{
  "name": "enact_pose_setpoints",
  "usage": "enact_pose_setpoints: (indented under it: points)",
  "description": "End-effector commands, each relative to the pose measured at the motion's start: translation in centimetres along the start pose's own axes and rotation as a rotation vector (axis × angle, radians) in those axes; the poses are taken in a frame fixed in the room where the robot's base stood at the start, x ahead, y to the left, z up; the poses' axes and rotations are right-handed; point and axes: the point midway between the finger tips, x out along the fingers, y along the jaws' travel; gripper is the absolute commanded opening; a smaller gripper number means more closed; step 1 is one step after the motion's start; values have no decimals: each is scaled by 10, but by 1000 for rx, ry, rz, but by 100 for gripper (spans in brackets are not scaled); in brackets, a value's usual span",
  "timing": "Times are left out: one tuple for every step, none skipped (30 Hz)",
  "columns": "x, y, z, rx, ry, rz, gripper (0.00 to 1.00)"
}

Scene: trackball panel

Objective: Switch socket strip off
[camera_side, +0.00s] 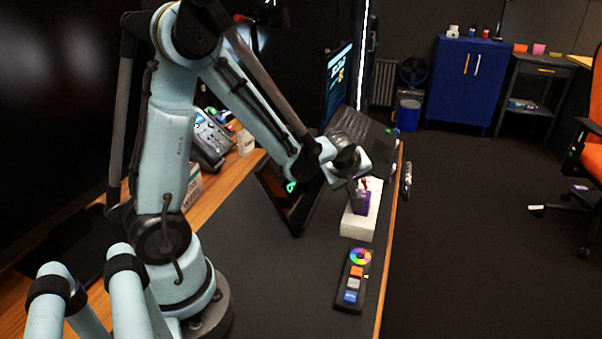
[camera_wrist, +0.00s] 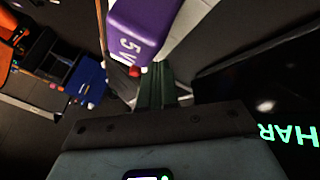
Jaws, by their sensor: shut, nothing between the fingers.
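A long white block (camera_side: 358,225), which looks like the socket strip, lies near the right edge of the dark desktop. A purple block (camera_side: 362,203) stands on it; in the wrist view the purple block (camera_wrist: 140,30) reads "5 V". A small red part (camera_side: 365,183) shows above it, and a red spot (camera_wrist: 134,71) shows by my fingertips in the wrist view; I cannot tell if it is a switch. My gripper (camera_wrist: 154,84) is shut and empty, close to the purple block. I cannot tell whether it touches anything. The side view partly hides the fingertips.
A dark panel with a colour wheel (camera_side: 360,257) and coloured blocks (camera_side: 353,284) lies nearer the camera. A tilted dark screen (camera_side: 290,195) stands left of the white block. A keyboard or laptop (camera_side: 360,130) is behind. The desktop's front middle is clear.

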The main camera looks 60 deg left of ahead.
Motion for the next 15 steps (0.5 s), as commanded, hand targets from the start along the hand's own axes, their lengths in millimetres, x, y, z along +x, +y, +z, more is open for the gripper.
enact_pose_setpoints:
  points:
    - [2,4,0,0,0,0,0]
    - [2,6,0,0,0,0,0]
    - [3,8,-1,0,0,0,0]
    - [3,9,-1,0,0,0,0]
    - [4,10,-1,0,0,0,0]
    - [4,11,-1,0,0,0,0]
    - [4,11,-1,0,0,0,0]
    - [4,12,-1,0,0,0,0]
    - [4,12,-1,0,0,0,0]
    - [4,12,-1,0,0,0,0]
    - [4,12,-1,0,0,0,0]
    - [4,12,-1,0,0,0,0]
    - [4,11,-1,0,0,0,0]
    - [4,11,-1,0,0,0,0]
    - [4,11,-1,0,0,0,0]
